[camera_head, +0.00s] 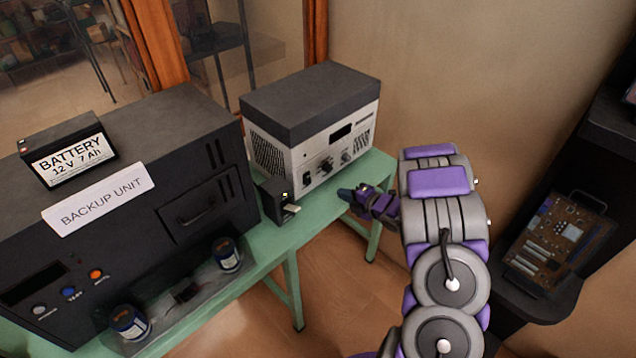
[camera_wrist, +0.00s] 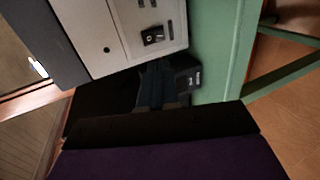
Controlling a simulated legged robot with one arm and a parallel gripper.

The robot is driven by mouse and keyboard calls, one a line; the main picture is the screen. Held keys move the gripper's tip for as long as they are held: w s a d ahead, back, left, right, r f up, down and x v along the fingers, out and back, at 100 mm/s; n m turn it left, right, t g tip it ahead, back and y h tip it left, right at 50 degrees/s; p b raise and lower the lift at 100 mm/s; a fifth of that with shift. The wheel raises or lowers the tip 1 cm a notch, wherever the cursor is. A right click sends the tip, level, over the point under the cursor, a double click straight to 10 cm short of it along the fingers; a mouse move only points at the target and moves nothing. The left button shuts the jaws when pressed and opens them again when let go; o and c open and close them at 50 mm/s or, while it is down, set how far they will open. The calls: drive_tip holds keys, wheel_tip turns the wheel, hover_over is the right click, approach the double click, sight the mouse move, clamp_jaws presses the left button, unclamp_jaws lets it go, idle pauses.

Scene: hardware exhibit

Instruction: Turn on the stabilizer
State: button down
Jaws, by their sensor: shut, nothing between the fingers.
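A boxy unit with a pale front and dark grey top (camera_head: 312,100) stands on the green table; it looks like the stabilizer, but its lettering is too small to read. Its front panel has a dark display, knobs and small controls. In the wrist view, the pale panel (camera_wrist: 125,28) fills the top, with a dark switch (camera_wrist: 153,36) low on it. My gripper (camera_head: 346,194) is shut and empty, in front of the panel's lower right, just above the table edge. In the wrist view, its dark fingers (camera_wrist: 160,78) point toward the panel, apparently apart from it.
A black backup unit (camera_head: 190,140) with a battery (camera_head: 72,160) on top stands left. A small black box (camera_head: 275,200) sits left of my gripper on the green table (camera_head: 262,250). A dark shelf with a circuit board (camera_head: 560,235) is right. Floor in front is open.

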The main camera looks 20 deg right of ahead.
sight(309, 183)
drive_tip(key=shift+a+f, duration=0.2)
drive_tip(key=shift+a, duration=0.15)
drive_tip(key=shift+d+f, duration=0.1)
drive_tip(key=shift+d, duration=0.15)
drive_tip(key=b+x, duration=0.1)
drive_tip(key=x, duration=1.2)
drive_tip(key=shift+a, duration=0.1)
drive_tip(key=shift+w+a+f, duration=0.1)
drive_tip(key=shift+w+a, duration=0.1)
drive_tip(key=shift+w, duration=0.25)
drive_tip(key=shift+w+b, duration=0.15)
drive_tip(key=shift+b, duration=0.2)
